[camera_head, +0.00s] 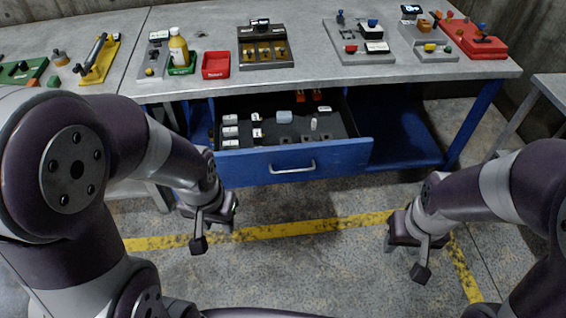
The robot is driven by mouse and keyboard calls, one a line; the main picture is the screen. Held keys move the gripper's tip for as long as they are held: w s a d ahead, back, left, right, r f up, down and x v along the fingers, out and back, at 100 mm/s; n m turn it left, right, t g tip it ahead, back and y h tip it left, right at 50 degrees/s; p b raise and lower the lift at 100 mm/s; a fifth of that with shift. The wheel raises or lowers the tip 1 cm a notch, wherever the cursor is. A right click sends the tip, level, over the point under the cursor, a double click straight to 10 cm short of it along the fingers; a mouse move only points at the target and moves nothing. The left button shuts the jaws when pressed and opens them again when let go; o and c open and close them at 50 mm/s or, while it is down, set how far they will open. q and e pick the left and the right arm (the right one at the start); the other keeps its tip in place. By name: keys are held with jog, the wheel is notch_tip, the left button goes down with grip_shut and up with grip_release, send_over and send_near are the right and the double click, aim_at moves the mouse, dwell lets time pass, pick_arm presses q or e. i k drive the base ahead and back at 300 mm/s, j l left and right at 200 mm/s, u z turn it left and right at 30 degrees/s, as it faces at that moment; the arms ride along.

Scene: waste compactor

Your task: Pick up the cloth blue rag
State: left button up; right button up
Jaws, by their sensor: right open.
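A small pale-blue item (284,117), which looks like the folded blue rag, lies in the open drawer (292,163) near its back middle. It is too small for me to be sure that it is cloth. My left gripper (212,236) hangs over the floor in front of the drawer's left end, apart from it and empty as far as I can see. Whether its jaws are open does not show clearly. My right gripper (407,258) is open and empty, above the floor to the right of the drawer. Neither gripper touches the rag.
Several small white items lie at the drawer's left, a small upright item (314,124) at its right, and red items (317,95) at its back. The workbench (200,100) above overhangs the drawer's rear and carries a yellow bottle (179,50), a red tray (216,66) and several fixtures.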

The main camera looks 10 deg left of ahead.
aim_at(282, 117)
jog(key=i+l+z, duration=0.1)
jog(key=i+z, duration=0.35)
jog(key=i, duration=1.05)
